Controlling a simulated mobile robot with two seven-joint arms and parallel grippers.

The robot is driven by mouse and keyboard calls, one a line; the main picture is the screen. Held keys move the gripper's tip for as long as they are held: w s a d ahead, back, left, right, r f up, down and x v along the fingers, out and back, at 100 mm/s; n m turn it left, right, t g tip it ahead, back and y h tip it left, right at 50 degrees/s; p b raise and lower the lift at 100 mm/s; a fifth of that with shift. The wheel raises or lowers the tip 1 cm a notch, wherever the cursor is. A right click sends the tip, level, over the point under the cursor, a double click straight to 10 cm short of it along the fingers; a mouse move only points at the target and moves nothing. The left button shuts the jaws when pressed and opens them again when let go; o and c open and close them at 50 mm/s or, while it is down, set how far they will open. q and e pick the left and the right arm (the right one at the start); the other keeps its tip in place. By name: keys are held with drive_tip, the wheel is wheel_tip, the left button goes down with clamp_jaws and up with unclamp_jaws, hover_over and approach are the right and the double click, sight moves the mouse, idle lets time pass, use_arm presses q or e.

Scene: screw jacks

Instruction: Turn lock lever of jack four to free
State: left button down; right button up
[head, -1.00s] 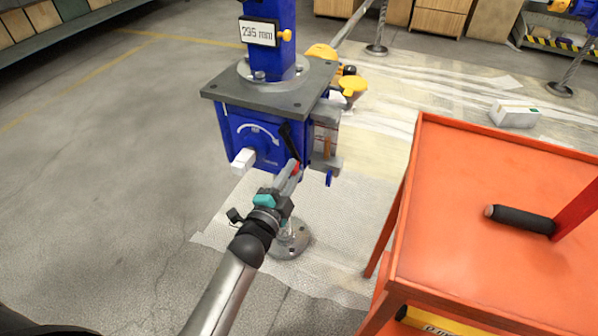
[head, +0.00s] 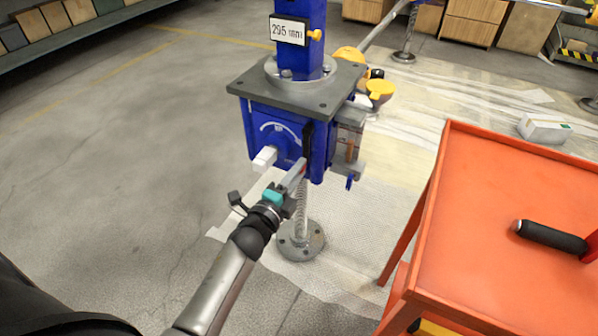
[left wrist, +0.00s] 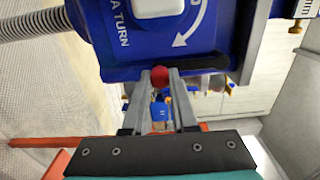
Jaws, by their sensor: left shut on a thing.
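The jack (head: 285,125) has a blue housing under a grey top plate, with a display reading 295 mm (head: 289,31) on its column. Its front has a white curved arrow and a white block-shaped end (head: 265,158). The black lock lever (head: 308,139) hangs nearly upright at the housing's right front edge; it also shows in the left wrist view (left wrist: 200,64). My left gripper (head: 297,176) is shut on the lever's red knob (left wrist: 159,76), between its fingertips in the left wrist view. My right gripper is not in view.
An orange cart (head: 510,200) with a black-gripped handle (head: 550,236) stands close on the right. A yellow-capped part (head: 379,90) sits behind the jack. The jack's screw foot (head: 301,240) stands on a pale mat. The floor on the left is clear.

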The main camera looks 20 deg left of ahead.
use_arm(q)
drive_tip(key=shift+a, duration=0.1)
drive_tip(key=c, duration=0.7)
unclamp_jaws()
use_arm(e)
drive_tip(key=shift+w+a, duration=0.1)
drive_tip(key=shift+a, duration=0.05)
use_arm(q)
drive_tip(key=shift+s, duration=0.1)
drive_tip(key=s+p, duration=0.4)
drive_tip(key=s, duration=1.1)
drive_tip(key=shift+a, duration=0.25)
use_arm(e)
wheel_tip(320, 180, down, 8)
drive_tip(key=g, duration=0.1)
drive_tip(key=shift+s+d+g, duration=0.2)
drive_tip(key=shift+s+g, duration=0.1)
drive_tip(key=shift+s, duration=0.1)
